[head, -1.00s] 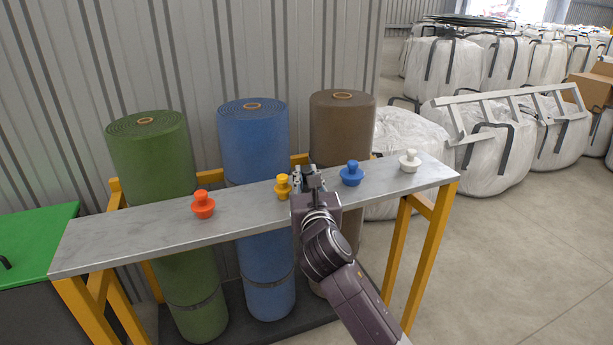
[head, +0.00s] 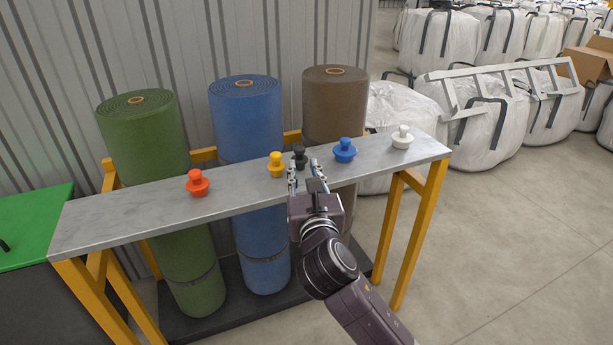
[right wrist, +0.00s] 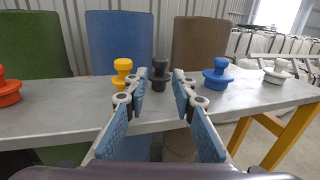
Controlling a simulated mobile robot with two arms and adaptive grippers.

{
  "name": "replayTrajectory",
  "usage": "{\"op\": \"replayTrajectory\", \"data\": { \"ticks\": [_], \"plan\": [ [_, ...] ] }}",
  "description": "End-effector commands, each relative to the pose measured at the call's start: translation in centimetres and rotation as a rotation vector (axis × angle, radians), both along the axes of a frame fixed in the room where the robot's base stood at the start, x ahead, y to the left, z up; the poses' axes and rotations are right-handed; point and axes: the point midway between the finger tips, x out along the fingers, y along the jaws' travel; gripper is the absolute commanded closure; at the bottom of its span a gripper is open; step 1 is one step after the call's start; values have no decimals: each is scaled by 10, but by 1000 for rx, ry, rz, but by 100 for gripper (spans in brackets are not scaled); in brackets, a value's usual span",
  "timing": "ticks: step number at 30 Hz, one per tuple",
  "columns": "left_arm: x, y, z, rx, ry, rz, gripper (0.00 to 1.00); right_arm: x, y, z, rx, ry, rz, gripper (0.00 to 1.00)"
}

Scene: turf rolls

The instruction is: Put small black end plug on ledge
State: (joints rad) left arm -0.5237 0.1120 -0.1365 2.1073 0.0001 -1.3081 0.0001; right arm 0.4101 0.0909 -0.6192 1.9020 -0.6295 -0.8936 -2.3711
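The small black end plug (head: 300,156) stands upright on the grey ledge (head: 240,190), between the yellow plug (head: 276,164) and the blue plug (head: 344,150). My right gripper (head: 306,180) is open at the ledge's front edge, just in front of the black plug and apart from it. In the right wrist view the black plug (right wrist: 159,72) shows beyond and between the spread blue-padded fingers (right wrist: 161,95), with nothing held. My left gripper is in no view.
An orange plug (head: 198,183) and a white plug (head: 402,137) also stand on the ledge. Green (head: 145,140), blue (head: 247,120) and brown (head: 335,105) turf rolls stand behind it. Yellow legs (head: 420,235) support the ledge. Open floor lies to the right.

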Motion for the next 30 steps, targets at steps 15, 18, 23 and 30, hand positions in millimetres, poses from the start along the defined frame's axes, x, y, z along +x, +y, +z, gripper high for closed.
{"op": "replayTrajectory", "data": {
  "ticks": [15,18,23,30],
  "plan": [
    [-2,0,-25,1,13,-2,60,-42,-3,0,4,1,-1,76],
    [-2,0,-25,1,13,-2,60,-43,-7,-13,56,33,-7,76],
    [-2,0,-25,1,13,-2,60,-52,-28,-75,356,191,-69,76],
    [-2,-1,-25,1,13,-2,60,-106,-74,-217,1068,492,-371,76]
  ]
}}
